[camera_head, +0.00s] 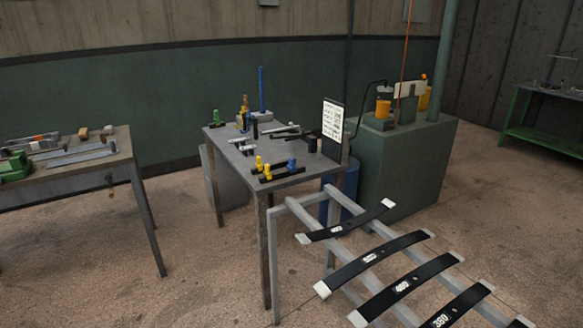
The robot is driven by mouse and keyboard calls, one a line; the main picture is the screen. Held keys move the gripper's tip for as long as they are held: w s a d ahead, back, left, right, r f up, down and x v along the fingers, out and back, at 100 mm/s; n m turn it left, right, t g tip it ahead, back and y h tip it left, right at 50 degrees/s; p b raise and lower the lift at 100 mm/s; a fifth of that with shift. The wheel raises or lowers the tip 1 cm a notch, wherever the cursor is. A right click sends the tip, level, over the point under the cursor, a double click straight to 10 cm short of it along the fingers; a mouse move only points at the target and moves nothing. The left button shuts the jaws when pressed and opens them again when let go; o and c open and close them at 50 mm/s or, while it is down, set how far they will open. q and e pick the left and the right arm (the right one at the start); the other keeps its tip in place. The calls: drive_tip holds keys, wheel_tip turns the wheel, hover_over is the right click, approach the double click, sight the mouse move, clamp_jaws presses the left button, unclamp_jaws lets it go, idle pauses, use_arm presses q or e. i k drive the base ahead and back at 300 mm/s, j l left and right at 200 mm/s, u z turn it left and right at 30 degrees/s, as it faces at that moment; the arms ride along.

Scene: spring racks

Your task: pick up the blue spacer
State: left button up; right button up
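A small blue piece (292,164), which looks like the blue spacer, sits near the front right edge of the grey metal table (222,143) in the middle of the view. It is on or against a dark bar, to the right of two yellow pieces (263,168). Its exact shape is too small to tell. A tall thin blue rod (262,90) stands upright at the back of the same table. Neither of my grippers shows in the head view.
A rack (276,270) with several black leaf springs stands in front, right of the table. A green cabinet (420,165) is behind it. A workbench (95,165) with tools is at left. Open floor (200,285) lies between the workbench and the table.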

sight(290, 166)
drive_tip(key=z, duration=0.4)
drive_tip(key=i+j+z, duration=0.15)
drive_tip(key=j+z, duration=0.25)
drive_tip(key=i+j+z, duration=0.15)
drive_tip(key=z, duration=0.3)
drive_tip(key=j+z, duration=0.8)
